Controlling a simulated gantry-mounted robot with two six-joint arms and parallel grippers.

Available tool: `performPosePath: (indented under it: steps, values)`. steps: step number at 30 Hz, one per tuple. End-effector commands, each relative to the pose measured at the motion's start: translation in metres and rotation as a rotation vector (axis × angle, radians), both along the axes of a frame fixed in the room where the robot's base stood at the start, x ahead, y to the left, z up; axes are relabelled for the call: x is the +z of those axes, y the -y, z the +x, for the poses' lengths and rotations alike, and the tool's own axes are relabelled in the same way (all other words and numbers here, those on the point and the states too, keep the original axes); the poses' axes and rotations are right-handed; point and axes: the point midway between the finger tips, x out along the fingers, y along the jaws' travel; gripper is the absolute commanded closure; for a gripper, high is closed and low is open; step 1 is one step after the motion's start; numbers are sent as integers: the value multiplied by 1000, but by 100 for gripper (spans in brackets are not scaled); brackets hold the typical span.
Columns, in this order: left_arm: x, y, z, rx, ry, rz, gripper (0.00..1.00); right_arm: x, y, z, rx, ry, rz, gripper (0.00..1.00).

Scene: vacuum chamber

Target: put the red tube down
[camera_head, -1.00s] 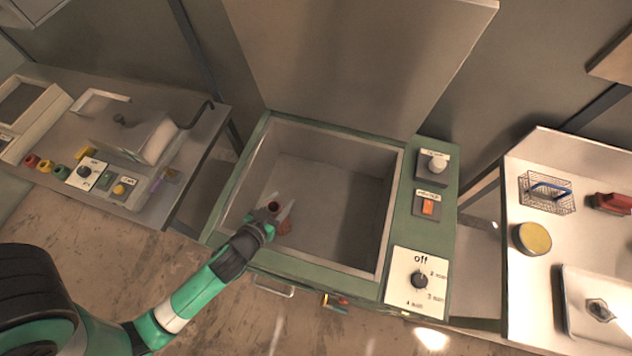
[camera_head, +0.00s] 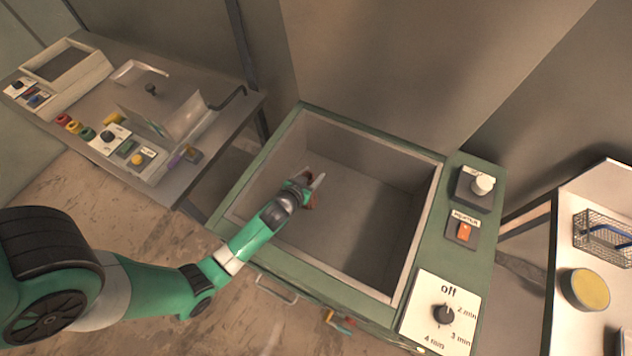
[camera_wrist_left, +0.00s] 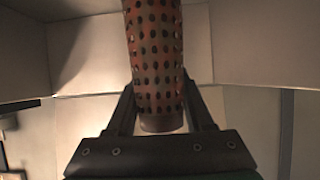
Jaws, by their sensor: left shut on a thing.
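The red tube (camera_wrist_left: 155,55) is a reddish cylinder covered in dark holes, and it fills the upper middle of the left wrist view. My left gripper (camera_head: 312,186) is shut on it, with one finger on each side of the tube. In the head view only a small reddish part of the tube (camera_head: 309,200) shows beside the fingers. The gripper reaches over the left part of the open vacuum chamber (camera_head: 235,187), inside its rim. I cannot tell whether the tube touches the chamber floor. My right gripper is not in view.
The chamber's raised lid (camera_head: 380,70) stands behind it. A wire basket (camera_head: 603,238) and yellow-topped round container (camera_head: 585,289) sit on the right table. The chamber floor's right side looks clear.

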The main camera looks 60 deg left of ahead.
Motion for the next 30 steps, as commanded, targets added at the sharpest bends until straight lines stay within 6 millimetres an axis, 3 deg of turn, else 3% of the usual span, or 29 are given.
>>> performPosePath:
  steps: [2,9,15,27,28,30]
  values:
    - [-15,-6,8,1,1,0,100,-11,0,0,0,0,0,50]
    - [-21,-10,14,0,1,0,100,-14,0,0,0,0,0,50]
    - [-54,-12,16,0,-1,0,100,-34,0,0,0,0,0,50]
    - [-59,-12,16,0,2,0,100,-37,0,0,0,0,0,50]
    - [-57,-11,16,0,1,0,42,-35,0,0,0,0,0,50]
    - [-56,-11,16,0,1,-1,30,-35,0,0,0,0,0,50]
